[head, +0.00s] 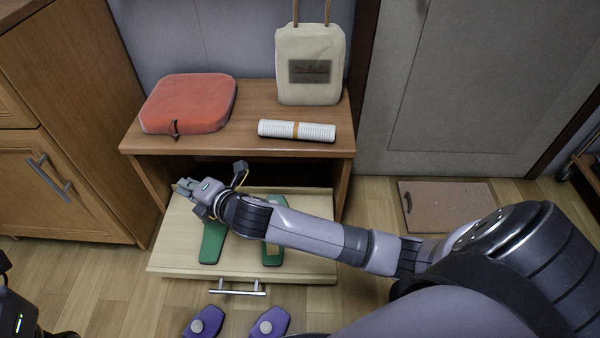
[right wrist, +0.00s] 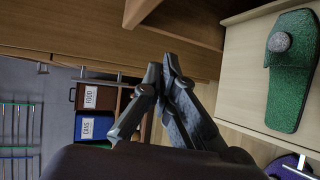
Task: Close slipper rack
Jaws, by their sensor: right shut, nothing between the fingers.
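The slipper rack (head: 172,252) is a pale wood pull-out tray, extended forward from under a brown bench (head: 250,100). It has a metal bar handle (head: 238,288) on its front. A green slipper (head: 211,245) and another green slipper (head: 272,250) lie on it; my right arm crosses over them and hides parts. One green slipper (right wrist: 292,75) also shows in the right wrist view. My right gripper (head: 183,187) is shut and empty, above the tray's left rear part near the bench opening. Only a dark part of my left arm shows at the lower left edge.
Two purple slippers (head: 204,322) (head: 270,322) stand on the floor before the tray. A red cushion (head: 190,103), a cream bag (head: 310,65) and a white roll (head: 297,131) sit on the bench. A wooden cabinet (head: 60,130) stands left; a brown mat (head: 447,207) lies right.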

